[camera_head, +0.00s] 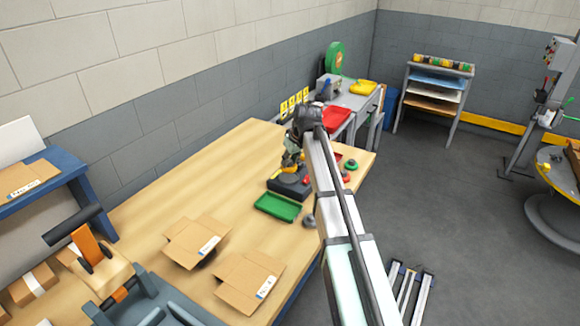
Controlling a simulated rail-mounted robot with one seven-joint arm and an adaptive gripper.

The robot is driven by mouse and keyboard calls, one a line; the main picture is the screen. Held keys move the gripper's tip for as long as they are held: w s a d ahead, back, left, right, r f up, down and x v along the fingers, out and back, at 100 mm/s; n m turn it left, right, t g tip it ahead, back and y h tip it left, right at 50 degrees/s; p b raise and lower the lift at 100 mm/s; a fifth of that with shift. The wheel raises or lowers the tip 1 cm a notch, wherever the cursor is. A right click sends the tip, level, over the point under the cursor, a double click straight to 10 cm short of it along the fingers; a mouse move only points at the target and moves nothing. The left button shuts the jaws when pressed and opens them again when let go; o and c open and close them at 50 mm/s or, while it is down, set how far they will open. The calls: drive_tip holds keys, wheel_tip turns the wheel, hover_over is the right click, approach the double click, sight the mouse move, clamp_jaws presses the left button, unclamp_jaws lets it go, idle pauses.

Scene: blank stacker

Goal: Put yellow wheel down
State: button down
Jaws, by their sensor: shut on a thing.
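My gripper (291,164) is at the far part of the wooden workbench (190,205), pointing down at the end of my white arm. It is shut on the yellow wheel (286,171), which shows as a small yellow patch at the fingertips. The wheel is at or just above a dark block-like fixture (288,187) on the bench. I cannot tell whether the wheel touches the fixture. The gripper and arm partly hide this area.
A green tray (278,208) lies in front of the fixture. Small red and green parts (351,165) are to the right, near my arm. Two open cardboard boxes (197,242) lie nearer. A red tray (335,117) stands beyond the bench. The bench's left middle is clear.

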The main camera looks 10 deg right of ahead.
sight(291, 163)
drive_tip(key=shift+f+p, duration=0.35)
drive_tip(key=shift+f, duration=1.3)
drive_tip(key=shift+f, duration=0.3)
drive_tip(key=c, duration=0.9)
unclamp_jaws()
drive_tip(key=shift+o, duration=0.2)
drive_tip(key=shift+r, duration=0.3)
drive_tip(key=b+v, duration=0.2)
drive_tip(key=v, duration=1)
